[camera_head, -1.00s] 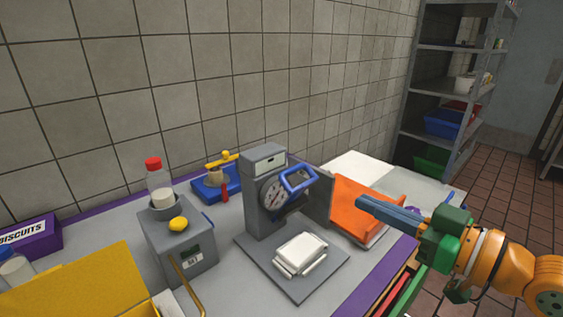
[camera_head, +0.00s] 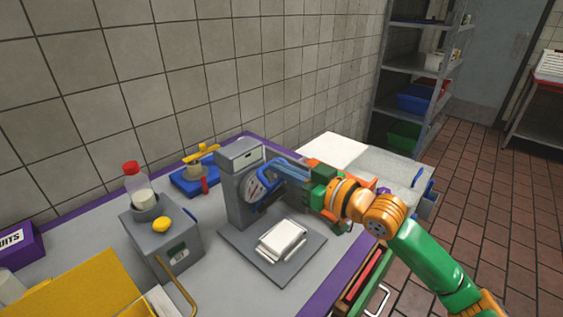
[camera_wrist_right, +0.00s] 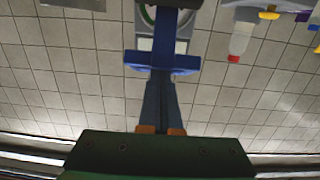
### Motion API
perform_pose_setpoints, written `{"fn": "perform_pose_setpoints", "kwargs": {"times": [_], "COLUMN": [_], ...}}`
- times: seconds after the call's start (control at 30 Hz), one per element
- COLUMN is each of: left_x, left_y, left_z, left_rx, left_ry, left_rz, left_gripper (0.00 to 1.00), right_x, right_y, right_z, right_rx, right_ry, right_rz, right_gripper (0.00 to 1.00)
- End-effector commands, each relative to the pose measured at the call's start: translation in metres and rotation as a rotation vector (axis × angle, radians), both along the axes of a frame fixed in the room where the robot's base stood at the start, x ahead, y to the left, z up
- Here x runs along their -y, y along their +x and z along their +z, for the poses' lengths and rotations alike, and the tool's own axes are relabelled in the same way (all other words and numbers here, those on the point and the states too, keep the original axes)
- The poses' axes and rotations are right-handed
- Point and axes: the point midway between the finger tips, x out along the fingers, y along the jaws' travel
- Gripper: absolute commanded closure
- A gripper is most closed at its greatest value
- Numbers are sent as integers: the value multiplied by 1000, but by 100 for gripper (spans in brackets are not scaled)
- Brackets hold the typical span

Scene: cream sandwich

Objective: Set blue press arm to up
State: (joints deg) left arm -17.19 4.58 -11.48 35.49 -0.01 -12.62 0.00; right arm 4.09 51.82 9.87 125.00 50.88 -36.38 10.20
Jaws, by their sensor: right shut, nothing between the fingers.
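The grey press (camera_head: 238,200) stands on the table with a round dial on its front. Its blue press arm (camera_head: 264,206) is a looped handle beside the dial, partly hidden by my gripper. My right gripper (camera_head: 273,165) is shut and empty, with its fingers at the blue arm in the head view. In the right wrist view, the blue arm's crossbar (camera_wrist_right: 162,63) lies at the tips of my shut fingers (camera_wrist_right: 158,85). I cannot tell whether they touch. My left gripper is not in view.
A stack of white slabs (camera_head: 282,241) lies on the press's base plate. A grey device (camera_head: 165,235) with a bottle (camera_head: 139,190) and a yellow knob stands to the left. A blue-and-yellow tool (camera_head: 200,170) is behind. A yellow box (camera_head: 75,290) is front left.

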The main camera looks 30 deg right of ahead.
Motion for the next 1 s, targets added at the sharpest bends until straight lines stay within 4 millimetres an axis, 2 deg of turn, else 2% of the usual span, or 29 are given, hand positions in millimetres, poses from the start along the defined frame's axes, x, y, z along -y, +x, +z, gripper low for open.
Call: {"fn": "perform_pose_setpoints", "kwargs": {"times": [0.33,0.5,0.6,1.0], "left_x": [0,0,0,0], "left_y": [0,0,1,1], "left_z": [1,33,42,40], "left_rx": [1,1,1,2], "left_ry": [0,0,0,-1], "left_rz": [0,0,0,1], "left_gripper": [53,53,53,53], "right_x": [-1,-7,-11,-13], "right_y": [3,20,32,36], "right_z": [-1,17,19,13], "right_rx": [-3,-2,-1,-2], "right_ry": [0,4,4,0], "right_rz": [1,2,2,2], "right_gripper": [100,100,100,100]}}
